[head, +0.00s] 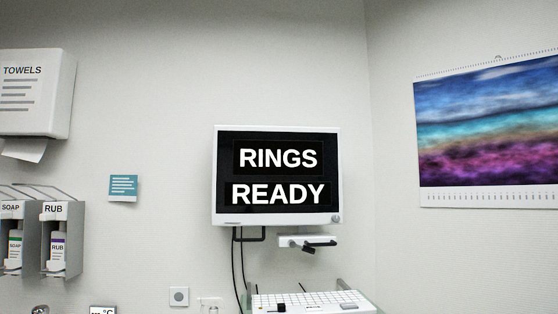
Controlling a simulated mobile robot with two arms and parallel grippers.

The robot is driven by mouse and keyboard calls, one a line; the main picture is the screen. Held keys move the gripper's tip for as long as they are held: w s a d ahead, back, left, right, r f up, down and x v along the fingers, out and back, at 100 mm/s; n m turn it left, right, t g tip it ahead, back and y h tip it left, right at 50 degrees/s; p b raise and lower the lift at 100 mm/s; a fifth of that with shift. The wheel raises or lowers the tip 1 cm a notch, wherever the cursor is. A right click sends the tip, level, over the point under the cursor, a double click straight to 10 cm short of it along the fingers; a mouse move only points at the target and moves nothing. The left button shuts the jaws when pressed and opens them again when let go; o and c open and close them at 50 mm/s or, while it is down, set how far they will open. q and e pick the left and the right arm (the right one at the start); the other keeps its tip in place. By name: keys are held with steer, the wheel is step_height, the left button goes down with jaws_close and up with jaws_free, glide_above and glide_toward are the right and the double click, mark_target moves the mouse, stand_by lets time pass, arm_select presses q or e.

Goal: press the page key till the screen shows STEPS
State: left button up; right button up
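A white-framed screen (275,175) is mounted on the wall in the middle of the head view. It reads "RINGS" above "READY" in white letters on black. Below it, at the bottom edge, lies a white keyboard-like panel (318,299) with small keys and a couple of dark parts on it. Its lower part is cut off by the frame. I cannot tell which key is the page key. Neither of my grippers is in view.
A towel dispenser (40,95) and the soap and rub dispensers (53,240) hang at the left. A blue sign (123,188) and a wall switch (179,296) are left of the screen. A calendar (490,130) hangs at the right. Cables run below the screen.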

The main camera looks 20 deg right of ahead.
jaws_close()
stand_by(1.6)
